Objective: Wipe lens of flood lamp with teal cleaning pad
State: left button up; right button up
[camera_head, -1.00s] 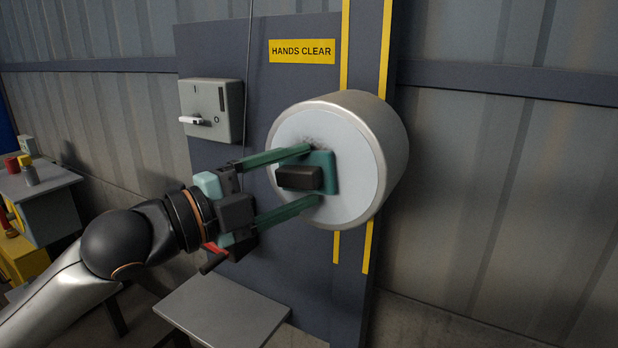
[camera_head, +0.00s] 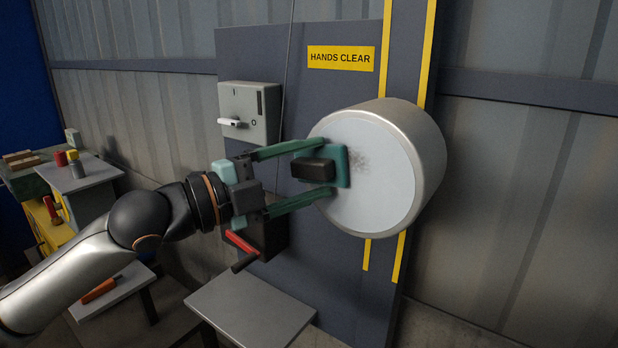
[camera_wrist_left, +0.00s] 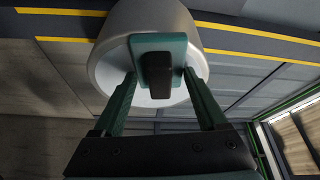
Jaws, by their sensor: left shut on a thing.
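The flood lamp (camera_head: 430,150) is a round metal drum on a dark panel, with a pale flat lens (camera_head: 385,195) facing me. In the left wrist view the pad (camera_wrist_left: 143,44) covers much of the lens between the fingers (camera_wrist_left: 160,76). My right gripper is out of view.
A grey switch box (camera_head: 250,105) is on the panel at left, with a red-handled crank (camera_head: 242,245) below it. A grey table (camera_head: 250,310) stands below my arm. A cart (camera_head: 85,172) with small items stands at far left. Right of the lamp is bare wall.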

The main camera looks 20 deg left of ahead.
pick_arm(q)
jog(key=shift+s+d, duration=0.6)
jog(key=shift+d, duration=1.1)
jog(key=shift+s+d, duration=0.6)
jog(key=shift+d, duration=1.05)
jog(key=shift+s+d, duration=0.6)
jog(key=shift+d, duration=1.1)
jog(key=shift+s+a, duration=0.25)
jog(key=shift+s, duration=0.35)
jog(key=b, duration=0.3)
send_near(406, 182)
jog(key=shift+s+d+r, duration=0.25)
jog(key=shift+s+d, duration=0.4)
jog(key=shift+d, duration=0.35)
